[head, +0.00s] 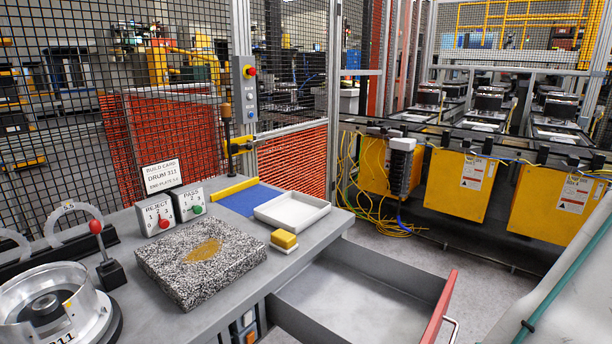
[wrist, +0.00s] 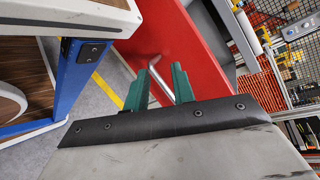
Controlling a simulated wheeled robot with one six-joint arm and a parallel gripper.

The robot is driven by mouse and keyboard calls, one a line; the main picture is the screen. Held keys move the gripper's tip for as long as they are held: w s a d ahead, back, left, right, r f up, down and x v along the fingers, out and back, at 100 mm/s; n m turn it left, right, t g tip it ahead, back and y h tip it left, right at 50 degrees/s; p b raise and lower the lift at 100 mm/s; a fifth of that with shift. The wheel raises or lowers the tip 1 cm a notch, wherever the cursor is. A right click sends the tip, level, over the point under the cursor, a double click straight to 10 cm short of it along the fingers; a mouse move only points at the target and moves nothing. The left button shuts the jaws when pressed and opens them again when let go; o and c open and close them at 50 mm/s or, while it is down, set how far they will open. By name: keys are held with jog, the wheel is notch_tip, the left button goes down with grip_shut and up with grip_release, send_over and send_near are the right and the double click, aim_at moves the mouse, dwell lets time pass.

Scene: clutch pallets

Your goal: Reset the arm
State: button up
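My gripper (wrist: 160,72) shows in the wrist view as two green fingers standing apart, with a gap between them. A bent metal handle (wrist: 154,62) on a red drawer front (wrist: 185,45) appears in line with that gap; the fingers do not look closed on it, and I cannot tell whether they touch it. In the head view the grey drawer (head: 365,295) is pulled out, and its red front (head: 441,308) and part of its handle (head: 452,328) show at the bottom. My gripper's fingers are not visible in the head view.
The grey bench carries a speckled stone block (head: 180,275), a white tray (head: 296,211), a yellow-topped block (head: 284,239), a red-knobbed lever (head: 104,255) and a metal drum (head: 48,305). Mesh fencing (head: 190,100) stands behind. A blue table leg (wrist: 80,85) is left in the wrist view.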

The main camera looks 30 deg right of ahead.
jog(key=w+a+r+n+g+h, duration=0.1)
jog(key=w+a+r+n+g, duration=0.25)
jog(key=a+r+g, duration=0.35)
jog(key=w+a+r+n+g+h, duration=0.1)
jog(key=w+a+r+n+g, duration=0.2)
jog(key=w+a+r+g, duration=0.45)
jog(key=s+a+r+n+t+h, duration=0.2)
jog(key=a+r+n+t+h, duration=0.2)
jog(key=a+r+n, duration=0.6)
jog(key=a+r+h, duration=0.2)
jog(key=a+r, duration=0.1)
jog(key=a, duration=0.2)
jog(key=shift+s+a+r+t+h, duration=0.15)
jog(key=shift+t+h, duration=0.2)
jog(key=shift+h, duration=0.05)
